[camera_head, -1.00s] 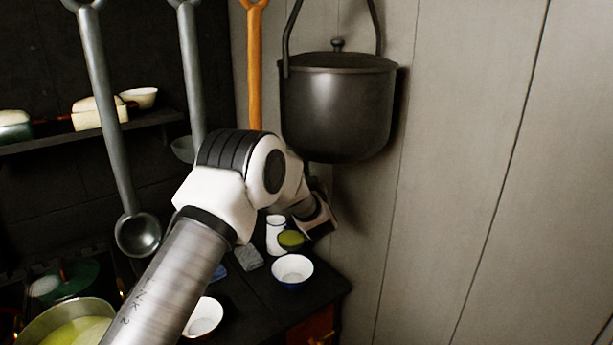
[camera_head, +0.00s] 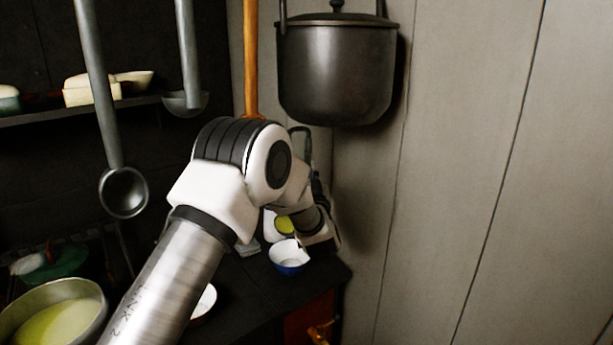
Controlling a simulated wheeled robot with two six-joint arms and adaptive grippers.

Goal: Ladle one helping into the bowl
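A white bowl with a blue outside (camera_head: 285,262) stands on the dark counter near its right end. My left arm reaches in from the lower left, and its gripper (camera_head: 322,232) is just above and right of this bowl. A dark hooked handle (camera_head: 303,133) rises behind my wrist; it looks like the ladle's, held in the gripper, though the fingertips are hidden. A round yellow-green patch (camera_head: 285,225) behind the bowl looks like soup in the ladle's cup. A pot of yellow-green soup (camera_head: 58,325) is at the lower left. My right gripper is out of view.
A second white bowl (camera_head: 205,302) is partly behind my arm. A lidded black pot (camera_head: 337,70) hangs by the wall above the gripper. Large ladles (camera_head: 123,190) hang at the left before a shelf (camera_head: 80,114). The plank wall bounds the right side.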

